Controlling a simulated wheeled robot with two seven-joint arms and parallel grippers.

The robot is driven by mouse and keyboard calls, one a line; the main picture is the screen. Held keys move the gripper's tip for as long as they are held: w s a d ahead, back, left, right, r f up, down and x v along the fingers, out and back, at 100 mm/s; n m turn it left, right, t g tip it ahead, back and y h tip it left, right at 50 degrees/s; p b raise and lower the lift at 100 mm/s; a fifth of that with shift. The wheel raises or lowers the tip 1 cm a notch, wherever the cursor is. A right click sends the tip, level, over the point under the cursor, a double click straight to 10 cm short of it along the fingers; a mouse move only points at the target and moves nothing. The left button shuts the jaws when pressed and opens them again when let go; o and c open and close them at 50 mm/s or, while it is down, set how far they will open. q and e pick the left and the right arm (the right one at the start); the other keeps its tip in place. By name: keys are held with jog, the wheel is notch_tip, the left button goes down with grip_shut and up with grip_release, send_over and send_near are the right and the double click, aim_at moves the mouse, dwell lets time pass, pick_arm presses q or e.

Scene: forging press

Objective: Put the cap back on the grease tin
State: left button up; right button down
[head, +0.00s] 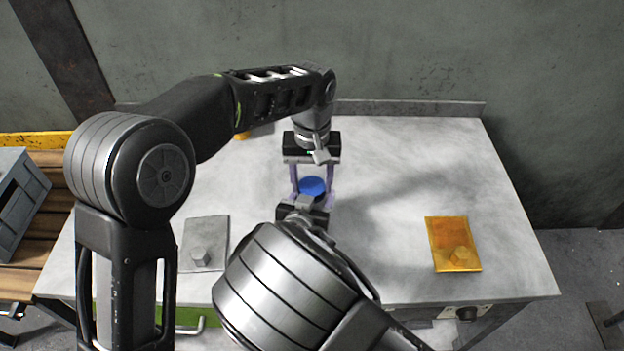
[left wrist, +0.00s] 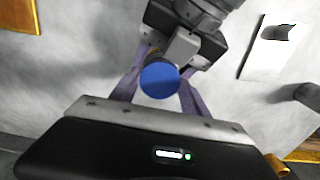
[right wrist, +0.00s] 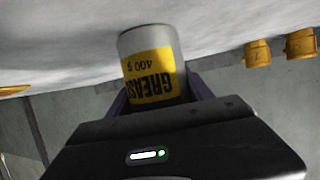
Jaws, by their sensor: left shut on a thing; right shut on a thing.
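A round blue cap (head: 312,186) lies level near the middle of the table, between the purple fingers of my left gripper (head: 311,181), which reaches down from above and is shut on it. The cap also shows in the left wrist view (left wrist: 159,80). My right gripper (right wrist: 155,95) is shut on the grease tin (right wrist: 150,62), a grey tin with a yellow label, upside down in that view. The tin's upper end is hidden behind the gripper body there. In the head view the tin is hidden under the cap and grippers. I cannot tell whether cap and tin touch.
A grey plate with a hexagonal block (head: 204,243) lies at the left of the table, and an orange one (head: 453,243) at the right. Two yellow cylindrical things (right wrist: 258,53) show in the right wrist view. The table's back right is clear. A grey crate (head: 20,200) stands beyond the left edge.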

pick_arm(q)
jog(key=m, duration=0.5)
jog(key=shift+a+m, duration=0.1)
jog(key=shift+m, duration=0.3)
jog(key=m, duration=0.5)
jog(key=o, duration=1.3)
jog(key=shift+r, duration=0.1)
jog(key=shift+r, duration=2.15)
